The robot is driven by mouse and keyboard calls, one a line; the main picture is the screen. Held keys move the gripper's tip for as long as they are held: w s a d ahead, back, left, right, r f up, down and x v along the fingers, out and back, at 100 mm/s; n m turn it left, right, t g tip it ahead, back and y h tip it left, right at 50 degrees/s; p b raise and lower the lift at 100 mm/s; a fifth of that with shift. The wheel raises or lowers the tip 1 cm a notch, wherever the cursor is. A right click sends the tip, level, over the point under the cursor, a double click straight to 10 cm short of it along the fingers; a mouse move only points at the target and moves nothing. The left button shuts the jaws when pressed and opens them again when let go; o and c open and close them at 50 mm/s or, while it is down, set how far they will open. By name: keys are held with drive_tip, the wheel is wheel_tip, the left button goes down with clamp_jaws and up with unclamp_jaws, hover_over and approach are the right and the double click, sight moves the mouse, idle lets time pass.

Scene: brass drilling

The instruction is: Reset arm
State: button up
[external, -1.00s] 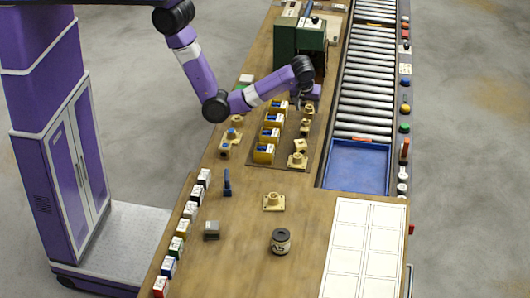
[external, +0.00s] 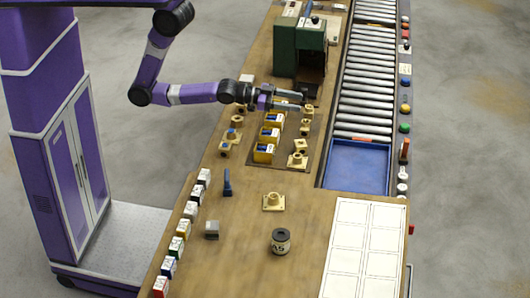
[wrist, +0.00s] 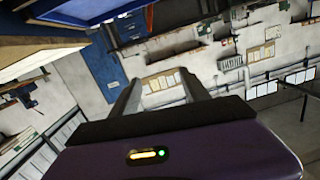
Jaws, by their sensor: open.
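My gripper (external: 300,99) is open and empty in the external view. It points right, above the far part of the wooden bench, near the green machine. Its two fingers also show in the wrist view (wrist: 160,92), spread apart with nothing between them. That view looks out toward a far wall. My purple arm stretches from the left over the bench's left edge.
A green machine (external: 286,50) stands behind. A roller conveyor (external: 365,90) and blue tray (external: 357,165) lie right. A brass part (external: 273,202) and dark-topped jar (external: 281,241) stand nearer.

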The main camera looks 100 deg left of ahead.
drive_tip(key=s+d+g, duration=0.1)
drive_tip(key=s+d, duration=0.1)
drive_tip(key=s, duration=1.1)
drive_tip(key=s+d+f+g+h+b, duration=0.1)
drive_tip(key=s+d, duration=0.1)
drive_tip(key=s, duration=1.1)
drive_tip(key=shift+d, duration=0.35)
